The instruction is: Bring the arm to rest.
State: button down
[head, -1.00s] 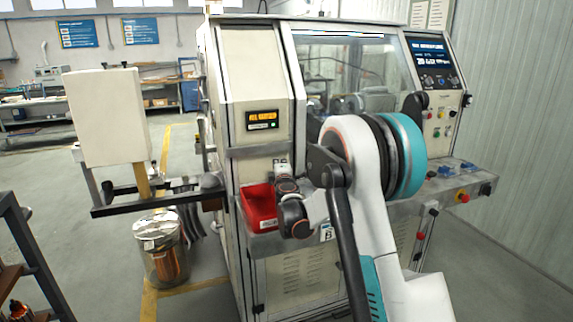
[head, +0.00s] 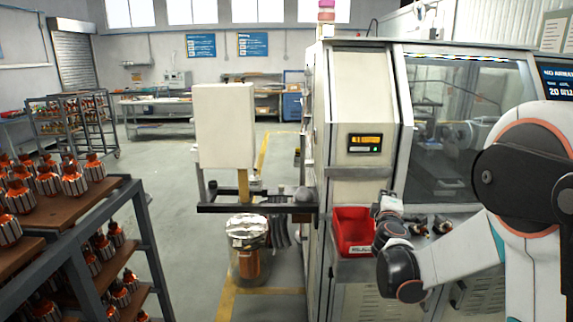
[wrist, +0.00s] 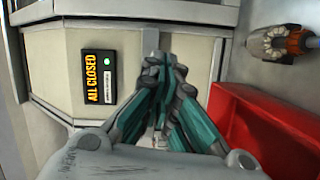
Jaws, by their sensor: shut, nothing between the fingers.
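My gripper (wrist: 160,68) shows in the wrist view with its teal fingers together and nothing between them. In the head view my gripper (head: 388,203) is small and partly hidden by my wrist, close to the front of the winding machine (head: 358,105) and just right of the red bin (head: 353,230). My arm bends in from the right edge of the head view. In the wrist view the red bin (wrist: 262,130) lies to the right of the fingers.
The machine's small panel (wrist: 98,78) reads ALL CLOSED with a green light. An armature (wrist: 284,42) shows in the wrist view. A rack with several armatures (head: 110,215) stands left, and a clear drum (head: 247,255) stands beside the machine. Floor between them is free.

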jog(key=s+a+r+m+g, duration=0.15)
jog(key=s+m, duration=0.25)
jog(key=s, duration=0.5)
jog(key=s+r+m+g, duration=0.3)
jog(key=s+m, duration=0.1)
jog(key=s, duration=0.5)
jog(key=s+a+f+m+g+y, duration=0.1)
jog(key=s+a+f+y, duration=0.1)
jog(key=s, duration=0.6)
jog(key=s+a+f+m+g+y, duration=0.1)
jog(key=s+a+f+g+y, duration=0.1)
jog(key=s+a+f, duration=0.2)
jog(key=s+a+f+m+g+y, duration=0.2)
jog(key=s+a, duration=0.4)
jog(key=s, duration=0.5)
jog(key=shift+s+f, duration=0.3)
jog(key=shift+f, duration=0.2)
